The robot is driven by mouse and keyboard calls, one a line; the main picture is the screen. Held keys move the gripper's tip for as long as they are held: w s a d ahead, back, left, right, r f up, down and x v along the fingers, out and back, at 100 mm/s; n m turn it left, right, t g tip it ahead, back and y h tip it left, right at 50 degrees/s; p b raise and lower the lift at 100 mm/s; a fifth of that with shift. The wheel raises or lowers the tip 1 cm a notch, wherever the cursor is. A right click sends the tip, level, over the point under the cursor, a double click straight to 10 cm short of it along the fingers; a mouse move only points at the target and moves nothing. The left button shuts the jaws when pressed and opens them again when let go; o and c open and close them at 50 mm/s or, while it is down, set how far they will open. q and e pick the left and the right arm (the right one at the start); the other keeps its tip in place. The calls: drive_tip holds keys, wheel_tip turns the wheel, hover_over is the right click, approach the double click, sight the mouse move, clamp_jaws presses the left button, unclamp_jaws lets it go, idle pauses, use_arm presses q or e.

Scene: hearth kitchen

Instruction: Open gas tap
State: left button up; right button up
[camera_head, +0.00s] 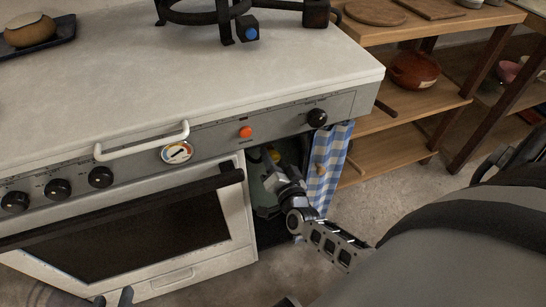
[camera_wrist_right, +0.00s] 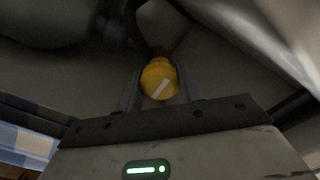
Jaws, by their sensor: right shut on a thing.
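The gas tap is a yellow round knob (camera_wrist_right: 159,80) with a pale slanted mark on its face, in the right wrist view. My right gripper (camera_wrist_right: 159,88) has a finger on each side of the knob and is shut on it. In the head view, my right gripper (camera_head: 275,172) reaches into the open compartment beside the oven, where a bit of yellow (camera_head: 275,155) shows by a green gas bottle (camera_head: 258,178). My left gripper (camera_head: 100,299) shows only as dark parts at the bottom left edge, below the oven door, and its jaws are mostly cut off.
A blue checked curtain (camera_head: 330,160) hangs right of the compartment. The stove front carries an oven door handle (camera_head: 120,210), a white rail (camera_head: 142,143), a gauge (camera_head: 176,152) and black knobs. Wooden shelves (camera_head: 405,108) with a red pot (camera_head: 414,70) stand at the right.

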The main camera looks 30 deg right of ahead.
use_arm(q)
drive_tip(key=shift+d+f, duration=0.1)
drive_tip(key=shift+f, duration=0.1)
drive_tip(key=shift+w, duration=0.1)
drive_tip(key=shift+r, duration=0.15)
use_arm(e)
drive_tip(key=o, duration=1)
drive_tip(key=shift+s, duration=0.1)
use_arm(q)
drive_tip(key=shift+w+r+p, duration=0.1)
drive_tip(key=shift+r+p, duration=0.15)
drive_tip(key=shift+p, duration=0.4)
use_arm(e)
drive_tip(key=v, duration=1.1)
drive_tip(key=shift+s, duration=0.4)
